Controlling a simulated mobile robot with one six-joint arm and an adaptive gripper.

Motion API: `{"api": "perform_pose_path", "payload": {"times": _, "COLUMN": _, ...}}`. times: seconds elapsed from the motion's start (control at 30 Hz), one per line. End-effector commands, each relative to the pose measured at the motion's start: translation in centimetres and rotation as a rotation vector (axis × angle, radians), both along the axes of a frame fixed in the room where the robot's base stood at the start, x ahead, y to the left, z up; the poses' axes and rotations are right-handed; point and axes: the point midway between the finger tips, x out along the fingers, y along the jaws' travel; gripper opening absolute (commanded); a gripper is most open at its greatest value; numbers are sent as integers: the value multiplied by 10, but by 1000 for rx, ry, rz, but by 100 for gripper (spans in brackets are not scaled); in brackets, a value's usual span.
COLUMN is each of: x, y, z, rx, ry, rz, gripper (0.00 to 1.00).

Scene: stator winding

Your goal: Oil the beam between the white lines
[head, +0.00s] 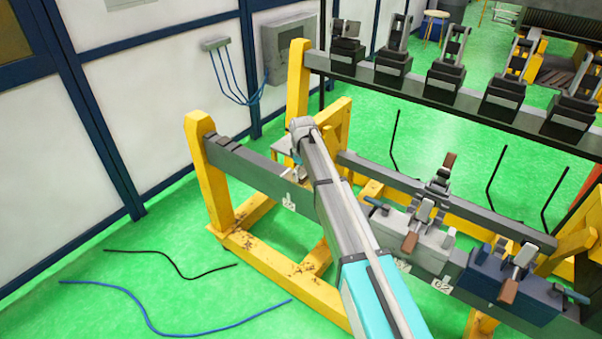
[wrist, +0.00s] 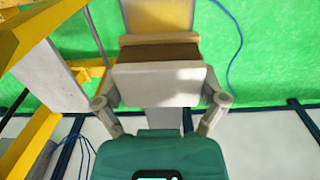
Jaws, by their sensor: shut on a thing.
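The long grey beam (head: 255,172) runs from the yellow post at left down to the lower right in the head view. Small white markings show on its face, one left of my arm (head: 289,203) and others right of it (head: 440,287). My arm crosses in front of the beam and hides part of it. In the wrist view my gripper (wrist: 162,90) is shut on a wide, pale block-like tool (wrist: 155,85) with a brown band (wrist: 158,54). A yellow surface shows beyond the tool. Whether the tool touches the beam cannot be told.
A yellow frame (head: 210,180) carries the beam. Grey (head: 425,245) and dark blue (head: 505,285) clamp blocks sit on the beam at right. A second rail (head: 430,95) with several clamps stands behind. Black and blue cables (head: 150,315) lie on the green floor.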

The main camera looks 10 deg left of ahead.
Motion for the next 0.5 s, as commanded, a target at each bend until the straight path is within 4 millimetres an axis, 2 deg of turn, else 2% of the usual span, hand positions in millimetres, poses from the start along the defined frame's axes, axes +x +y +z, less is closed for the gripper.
{"api": "perform_pose_path", "payload": {"times": 0.3, "x": -10, "y": -19, "z": -2, "rx": -1, "ry": 0, "rz": -1, "gripper": 52}}
{"api": "perform_pose_path", "payload": {"times": 0.5, "x": -12, "y": -25, "z": -2, "rx": -2, "ry": 1, "rz": 0, "gripper": 53}}
